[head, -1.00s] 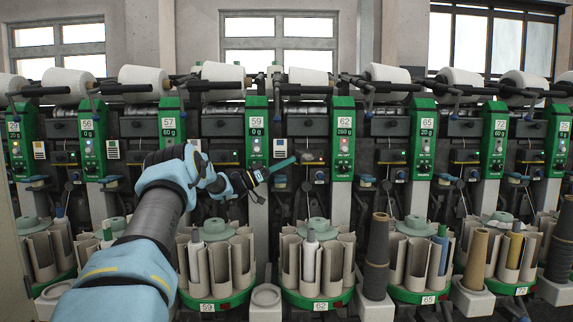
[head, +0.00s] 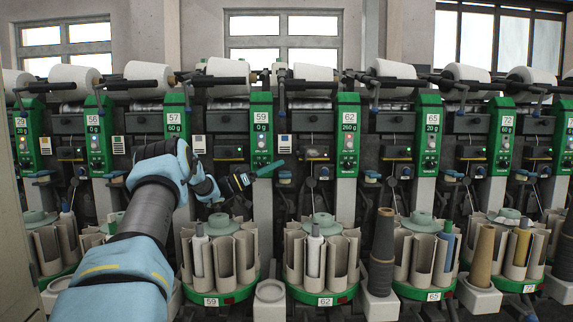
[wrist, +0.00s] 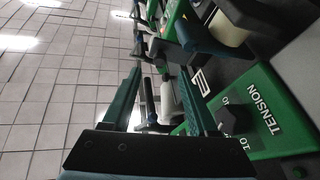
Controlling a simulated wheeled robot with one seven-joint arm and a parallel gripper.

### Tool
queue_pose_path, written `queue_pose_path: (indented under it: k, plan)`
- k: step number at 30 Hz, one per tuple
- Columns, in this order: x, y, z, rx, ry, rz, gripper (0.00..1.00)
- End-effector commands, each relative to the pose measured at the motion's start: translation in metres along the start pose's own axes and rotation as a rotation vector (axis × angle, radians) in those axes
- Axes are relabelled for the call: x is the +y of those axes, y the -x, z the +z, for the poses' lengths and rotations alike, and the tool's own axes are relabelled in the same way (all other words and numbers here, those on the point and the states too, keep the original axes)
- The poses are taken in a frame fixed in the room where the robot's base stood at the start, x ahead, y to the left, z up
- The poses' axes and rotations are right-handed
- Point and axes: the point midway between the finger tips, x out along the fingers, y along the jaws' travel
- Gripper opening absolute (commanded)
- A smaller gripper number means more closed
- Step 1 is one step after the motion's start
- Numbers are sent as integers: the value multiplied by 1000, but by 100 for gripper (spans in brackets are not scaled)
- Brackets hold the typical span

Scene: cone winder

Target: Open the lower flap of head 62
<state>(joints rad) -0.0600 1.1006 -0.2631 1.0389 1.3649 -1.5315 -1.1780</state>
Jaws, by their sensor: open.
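Head 62 has a green panel (head: 349,140) with a "62" label and a "260 g" display, right of the picture's centre in the head view. Left of this panel is a dark recessed section with a small box (head: 316,155) bearing an orange light. I cannot make out the lower flap as a separate part.
The head 59 panel (head: 262,135) is close beside my gripper. A bobbin magazine (head: 325,299) labelled 62 stands below, with a dark cone (head: 382,255) to its right. The wrist view shows a green TENSION panel (wrist: 260,105) with a dark knob, and tiled floor (wrist: 65,85).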

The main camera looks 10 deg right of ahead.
Motion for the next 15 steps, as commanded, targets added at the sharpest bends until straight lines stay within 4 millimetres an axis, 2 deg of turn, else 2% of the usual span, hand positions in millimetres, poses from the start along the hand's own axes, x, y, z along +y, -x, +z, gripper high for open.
queue_pose_path:
  k: [1, 6, 15]
  plan:
    - [-1, 11, 2, 0, -1, -1, 59]
    - [0, 34, 1, 0, -1, 0, 59]
    - [0, 44, -1, 0, -1, 1, 59]
